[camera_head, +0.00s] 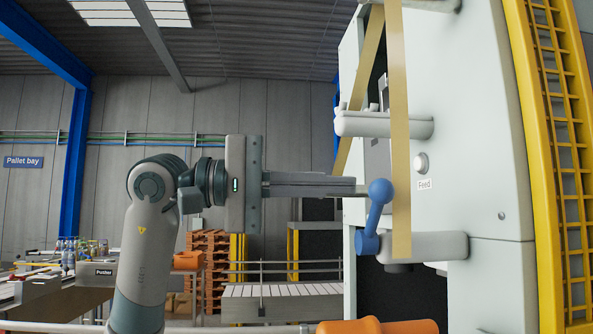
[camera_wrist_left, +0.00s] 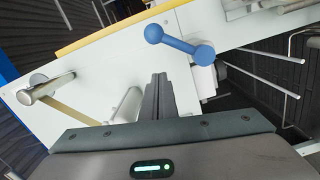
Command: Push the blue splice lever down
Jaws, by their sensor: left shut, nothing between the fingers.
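The blue splice lever (camera_head: 376,214) is on the side of the white machine, with a round ball at its upper end and its pivot below. It stands nearly upright, tilted slightly right at the top. My left gripper (camera_head: 362,190) comes in from the left with its fingers shut and empty. In the head view its tips are level with the ball and just left of it; I cannot tell whether they touch. In the left wrist view the lever (camera_wrist_left: 180,42) lies beyond the closed fingertips (camera_wrist_left: 158,78), with a gap in the picture. My right gripper is not in view.
A tan tape band (camera_head: 398,130) runs down past the lever. Grey rollers (camera_head: 383,124) jut from the white machine panel (camera_head: 465,130) beside a "Feed" button (camera_head: 420,163). A yellow guard (camera_head: 555,150) stands at right. An orange object (camera_head: 375,326) shows at the bottom.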

